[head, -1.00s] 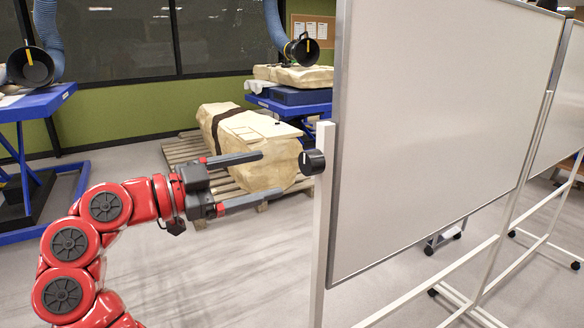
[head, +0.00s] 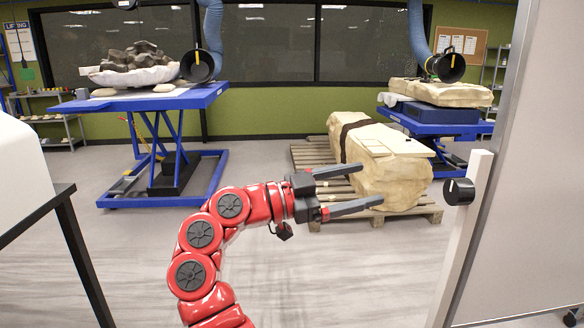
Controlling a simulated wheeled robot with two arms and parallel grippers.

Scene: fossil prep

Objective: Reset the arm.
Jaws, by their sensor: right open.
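My right gripper (head: 371,185) shows in the middle of the head view, on my red arm that rises from the bottom edge. Its two dark grey fingers are spread apart and point right. I see nothing between them. In the picture the fingers overlap a large plaster-jacketed block, but I cannot see them touch it. My left gripper is not in view.
The plaster block (head: 398,185) lies on a wooden pallet (head: 376,219). A whiteboard (head: 535,190) with a white post and black knob (head: 459,191) stands at right. A blue lift table (head: 130,101) stands back left, a dark-edged table (head: 37,215) near left. The floor between is clear.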

